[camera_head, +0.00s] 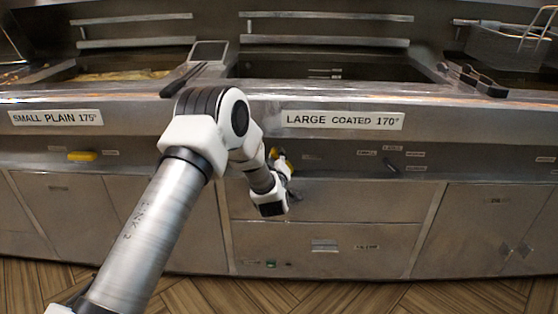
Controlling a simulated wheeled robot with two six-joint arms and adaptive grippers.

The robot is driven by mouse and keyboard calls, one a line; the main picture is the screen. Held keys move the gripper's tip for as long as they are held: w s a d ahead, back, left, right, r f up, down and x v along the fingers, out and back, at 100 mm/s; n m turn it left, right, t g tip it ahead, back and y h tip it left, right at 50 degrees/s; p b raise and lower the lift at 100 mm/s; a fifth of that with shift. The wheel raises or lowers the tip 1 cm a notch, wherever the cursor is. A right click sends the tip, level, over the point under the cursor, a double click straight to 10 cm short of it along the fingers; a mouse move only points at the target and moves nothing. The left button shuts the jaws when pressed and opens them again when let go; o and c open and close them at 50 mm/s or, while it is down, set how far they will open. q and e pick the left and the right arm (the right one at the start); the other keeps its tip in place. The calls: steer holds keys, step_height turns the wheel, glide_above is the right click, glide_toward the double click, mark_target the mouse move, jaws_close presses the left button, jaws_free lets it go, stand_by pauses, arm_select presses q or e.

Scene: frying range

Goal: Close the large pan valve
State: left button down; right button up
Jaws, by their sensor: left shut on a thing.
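The large pan valve's yellow handle (279,153) shows just above my left gripper, on the front panel below the "LARGE COATED 170°" label (343,120). My left arm reaches in from the lower left, and my left gripper (284,166) is shut on the yellow handle. The gripper and wrist hide much of the handle, so I cannot tell its exact angle. My right gripper is not in view.
Another yellow handle (82,156) lies level under the "SMALL PLAIN 175°" label (57,117). A dark lever (390,165) is on the panel to the right. A fry basket (505,47) stands at the upper right. The wooden floor in front is clear.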

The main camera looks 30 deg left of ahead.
arm_select(q)
steer(key=n+b, duration=0.1)
steer(key=f+n+b, duration=0.1)
steer(key=n, duration=0.1)
steer(key=n+b, duration=0.1)
steer(key=shift+s+a+f+n, duration=0.15)
steer(key=shift+s+a+n, duration=0.05)
steer(key=shift+a+n, duration=0.1)
steer(key=n+b, duration=0.1)
steer(key=n, duration=0.1)
steer(key=n+b, duration=0.2)
steer(key=shift+f, duration=0.4)
steer(key=shift+a+n+b, duration=0.1)
steer(key=shift+n+b, duration=0.6)
steer(key=shift+n, duration=0.1)
steer(key=c, duration=1)
jaws_free()
steer(key=shift+s, duration=0.1)
steer(key=v, duration=1.2)
